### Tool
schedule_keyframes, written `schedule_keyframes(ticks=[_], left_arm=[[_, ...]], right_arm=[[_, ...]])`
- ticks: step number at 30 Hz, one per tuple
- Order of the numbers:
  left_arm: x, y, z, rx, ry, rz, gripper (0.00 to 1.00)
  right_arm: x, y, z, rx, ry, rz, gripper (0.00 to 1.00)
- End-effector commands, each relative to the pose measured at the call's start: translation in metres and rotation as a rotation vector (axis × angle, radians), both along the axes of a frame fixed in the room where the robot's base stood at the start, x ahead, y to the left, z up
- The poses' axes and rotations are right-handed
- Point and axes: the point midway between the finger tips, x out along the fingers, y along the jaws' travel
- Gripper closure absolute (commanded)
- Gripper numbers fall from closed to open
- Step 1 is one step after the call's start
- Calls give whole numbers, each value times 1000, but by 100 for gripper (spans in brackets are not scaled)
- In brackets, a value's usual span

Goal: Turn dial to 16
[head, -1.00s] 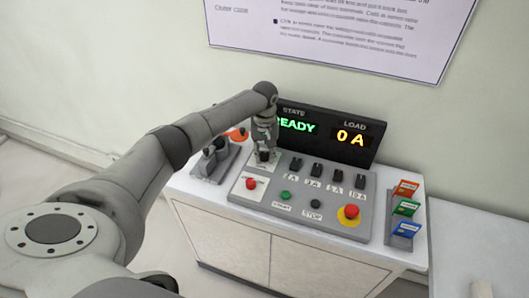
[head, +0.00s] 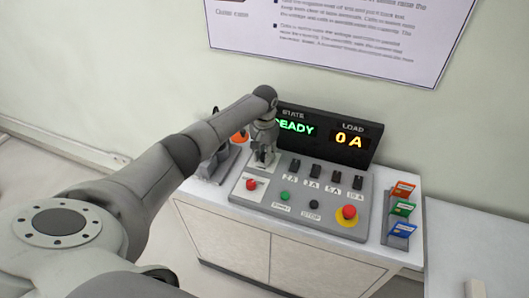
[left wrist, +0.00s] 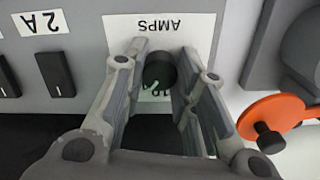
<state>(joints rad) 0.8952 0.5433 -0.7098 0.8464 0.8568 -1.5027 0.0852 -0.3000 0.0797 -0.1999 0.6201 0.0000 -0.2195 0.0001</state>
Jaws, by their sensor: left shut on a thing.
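The dial is a dark round knob (left wrist: 158,74) on a white plate marked AMPS (left wrist: 165,27), upside down in the left wrist view. My left gripper (left wrist: 164,60) has its two fingers on either side of the knob, shut on it. In the head view my left gripper (head: 263,160) points down at the panel's upper left and hides the dial. The scale numbers around the knob are mostly covered, so its setting cannot be read. The display (head: 327,134) shows READY in green and 0 A in yellow. My right gripper is not in view.
The grey control panel (head: 262,200) carries several black switches (head: 334,176), a red button (head: 252,184), a green button (head: 285,196) and a red emergency stop (head: 348,213). An orange disc (left wrist: 269,116) is close to the gripper. Coloured cards (head: 402,208) stand at right.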

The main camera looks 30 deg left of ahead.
Motion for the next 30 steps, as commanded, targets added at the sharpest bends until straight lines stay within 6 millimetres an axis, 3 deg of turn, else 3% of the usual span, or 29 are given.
schedule_keyframes(ticks=[10, 26, 27, 30], left_arm=[[1, 0, 1, 0, -3, -143, 97], [1, 0, 1, 1, -4, -167, 97], [1, 0, 1, 1, -4, -167, 70], [1, 0, 1, 1, -4, -167, 57]], right_arm=[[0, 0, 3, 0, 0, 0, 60], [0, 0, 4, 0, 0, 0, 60], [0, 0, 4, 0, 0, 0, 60], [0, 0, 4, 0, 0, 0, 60]])
